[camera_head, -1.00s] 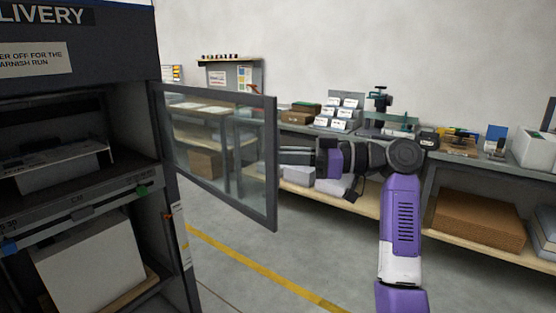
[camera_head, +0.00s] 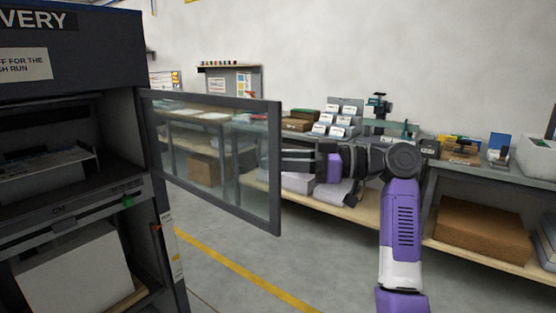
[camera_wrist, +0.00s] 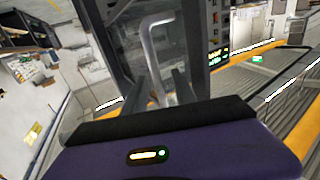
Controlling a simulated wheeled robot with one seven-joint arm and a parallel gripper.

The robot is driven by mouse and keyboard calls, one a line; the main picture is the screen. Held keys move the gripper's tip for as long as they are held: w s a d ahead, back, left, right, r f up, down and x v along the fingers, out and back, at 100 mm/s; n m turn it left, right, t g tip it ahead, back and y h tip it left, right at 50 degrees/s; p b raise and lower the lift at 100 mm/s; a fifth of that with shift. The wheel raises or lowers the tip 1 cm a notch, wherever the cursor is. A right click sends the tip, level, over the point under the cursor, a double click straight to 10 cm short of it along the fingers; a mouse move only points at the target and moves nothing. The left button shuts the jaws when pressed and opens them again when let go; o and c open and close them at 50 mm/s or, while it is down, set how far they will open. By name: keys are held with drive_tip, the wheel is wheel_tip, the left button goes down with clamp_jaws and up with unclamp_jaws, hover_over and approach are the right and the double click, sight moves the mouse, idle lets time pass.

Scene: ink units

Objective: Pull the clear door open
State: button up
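The clear door (camera_head: 277,190) is a see-through panel in a dark grey frame. It stands swung out from the right side of the dark cabinet (camera_head: 70,65). My gripper (camera_head: 283,159) is at the door's free edge, its fingers level and apart in the head view. In the wrist view a bent silver handle (camera_wrist: 153,45) stands by the door frame (camera_wrist: 199,50). The handle's lower end runs between my gripper's two fingers (camera_wrist: 163,90), with what looks like a gap on both sides. Whether a finger touches it is hard to tell.
A workbench (camera_head: 385,222) with boxes and tools runs along the back wall. A brown box (camera_head: 480,226) sits on its lower shelf. Open grey floor with a yellow line (camera_head: 240,273) lies below the door.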

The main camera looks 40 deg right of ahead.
drive_tip(key=v, duration=0.7)
drive_tip(key=shift+s+d, duration=0.25)
drive_tip(key=shift+s, duration=0.05)
idle(0.5)
